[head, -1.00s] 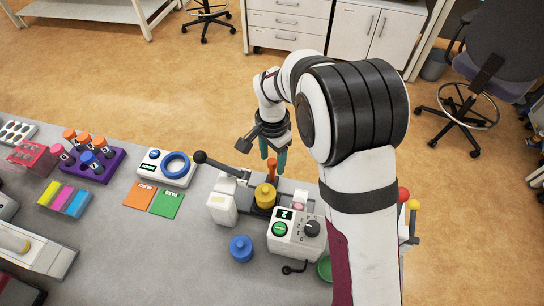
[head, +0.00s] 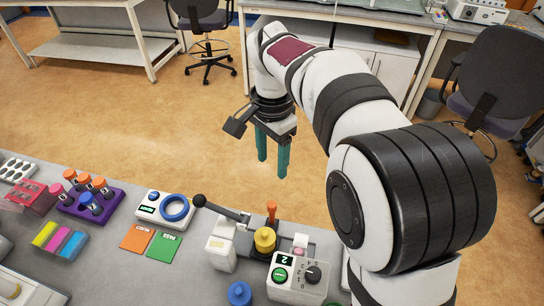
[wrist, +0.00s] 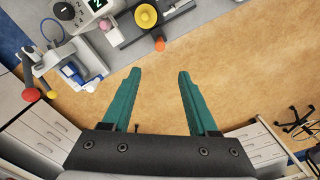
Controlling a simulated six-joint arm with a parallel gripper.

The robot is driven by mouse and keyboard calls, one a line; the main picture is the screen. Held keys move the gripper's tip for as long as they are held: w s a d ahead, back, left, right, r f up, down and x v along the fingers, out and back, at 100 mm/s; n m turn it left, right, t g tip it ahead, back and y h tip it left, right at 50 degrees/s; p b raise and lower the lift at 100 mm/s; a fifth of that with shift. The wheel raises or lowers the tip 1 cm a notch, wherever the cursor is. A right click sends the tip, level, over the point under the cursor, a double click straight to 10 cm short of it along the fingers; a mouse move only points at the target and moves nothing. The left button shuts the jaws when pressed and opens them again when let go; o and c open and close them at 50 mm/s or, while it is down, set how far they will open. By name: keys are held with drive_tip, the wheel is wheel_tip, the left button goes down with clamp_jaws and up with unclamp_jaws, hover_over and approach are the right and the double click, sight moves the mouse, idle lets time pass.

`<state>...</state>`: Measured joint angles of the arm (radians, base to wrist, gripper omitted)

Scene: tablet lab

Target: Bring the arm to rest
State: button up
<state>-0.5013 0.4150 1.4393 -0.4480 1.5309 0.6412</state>
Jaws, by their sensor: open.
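My gripper (head: 271,155) hangs in the air past the far edge of the bench, above the open floor, in the head view. Its two green fingers point down, stand apart and hold nothing. The wrist view shows the same gripper (wrist: 155,85) with floor between its fingers. My arm is raised and reaches across the right side of the head view. It hides part of the bench there.
The grey bench (head: 110,255) carries a tablet press with a yellow knob (head: 264,238), a control box (head: 297,277), a blue knobbed piece (head: 239,293), a purple tube rack (head: 92,203) and orange and green cards (head: 164,245). Chairs (head: 204,45) and cabinets stand beyond clear floor.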

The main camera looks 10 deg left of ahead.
drive_tip(key=s+d+r+y, duration=0.1)
drive_tip(key=s+d+r, duration=0.1)
drive_tip(key=s+d, duration=1.1)
drive_tip(key=s+d+f, duration=0.2)
drive_tip(key=s, duration=0.3)
drive_tip(key=s+d+f+n, duration=0.1)
drive_tip(key=s+d+f, duration=0.1)
drive_tip(key=s, duration=0.4)
drive_tip(key=shift+s+f+y, duration=0.25)
drive_tip(key=shift+f+y, duration=0.15)
drive_tip(key=shift+f, duration=0.1)
